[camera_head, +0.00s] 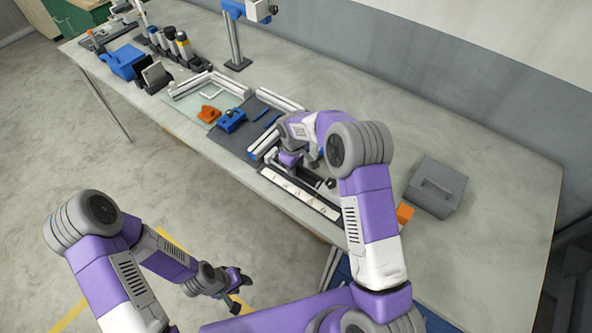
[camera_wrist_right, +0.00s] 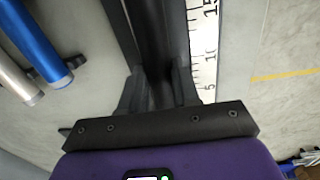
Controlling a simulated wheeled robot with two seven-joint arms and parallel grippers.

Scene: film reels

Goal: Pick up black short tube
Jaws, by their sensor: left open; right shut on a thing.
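A black tube (camera_wrist_right: 153,35) runs up the middle of the right wrist view, beside a white ruler strip (camera_wrist_right: 203,45). My right gripper (camera_wrist_right: 157,88) is shut on the tube, with one dark finger on each side of it. In the head view my right gripper is over the bench behind the ruler strip (camera_head: 300,193), and my arm partly hides the spot. I cannot tell how far the tube is above the surface, if at all. My left gripper (camera_head: 240,280) is open and empty, over the floor in front of the bench.
A blue tube (camera_wrist_right: 38,45) and a silver tube (camera_wrist_right: 14,82) lie left of the black tube. A grey box (camera_head: 436,187) and an orange block (camera_head: 404,213) stand at the right. Blue and orange parts (camera_head: 231,121) lie further left. The bench's back right is clear.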

